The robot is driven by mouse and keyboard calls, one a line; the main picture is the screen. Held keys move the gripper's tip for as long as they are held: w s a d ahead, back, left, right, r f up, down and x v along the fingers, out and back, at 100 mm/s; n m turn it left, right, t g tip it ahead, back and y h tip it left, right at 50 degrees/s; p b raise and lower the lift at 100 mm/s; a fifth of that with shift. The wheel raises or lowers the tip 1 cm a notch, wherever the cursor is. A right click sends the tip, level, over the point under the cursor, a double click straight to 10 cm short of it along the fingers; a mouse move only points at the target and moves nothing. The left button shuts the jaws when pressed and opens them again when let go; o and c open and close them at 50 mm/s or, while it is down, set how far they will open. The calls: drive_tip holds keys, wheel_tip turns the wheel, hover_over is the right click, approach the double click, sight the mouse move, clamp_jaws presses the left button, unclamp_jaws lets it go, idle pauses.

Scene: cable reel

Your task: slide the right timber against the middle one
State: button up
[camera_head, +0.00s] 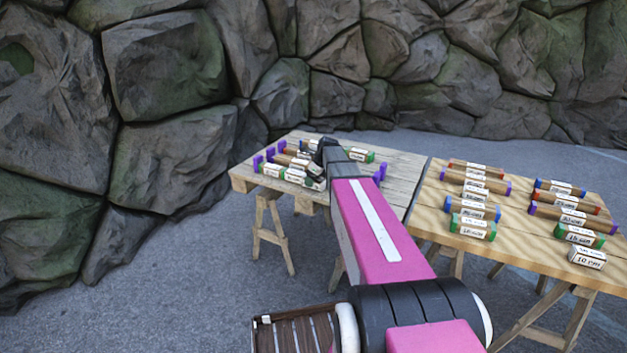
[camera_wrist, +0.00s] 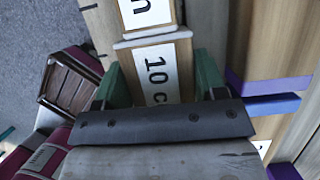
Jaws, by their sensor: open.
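My gripper (camera_head: 317,172) is over the left table, low among the timbers. In the wrist view its two greenish fingers (camera_wrist: 161,80) are apart. They stand on either side of a wooden block labelled "10 c" (camera_wrist: 155,72), and I cannot tell whether they touch it. Another labelled block (camera_wrist: 146,12) lies just beyond it. Wooden timbers with purple ends (camera_head: 258,163) lie on the left table, and purple-ended timbers (camera_wrist: 265,84) also show right of the gripper in the wrist view. My arm hides part of the row, so I cannot tell which timber is right or middle.
The left table (camera_head: 240,181) stands on trestles. A second table (camera_head: 520,240) at the right carries several labelled timbers with red, purple, blue and green ends, and a white 10 cm block (camera_head: 588,258). A rock wall (camera_head: 165,65) stands behind. Grey ground is open in front.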

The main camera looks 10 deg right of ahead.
sight(321, 179)
drive_tip(key=o, duration=0.4)
drive_tip(key=shift+w+a, duration=0.15)
drive_tip(key=shift+r, duration=0.1)
drive_tip(key=shift+s+d+r, duration=0.2)
drive_tip(key=shift+d+r, duration=0.05)
drive_tip(key=shift+r, duration=0.05)
drive_tip(key=v, duration=1)
drive_tip(key=shift+w+a, duration=0.1)
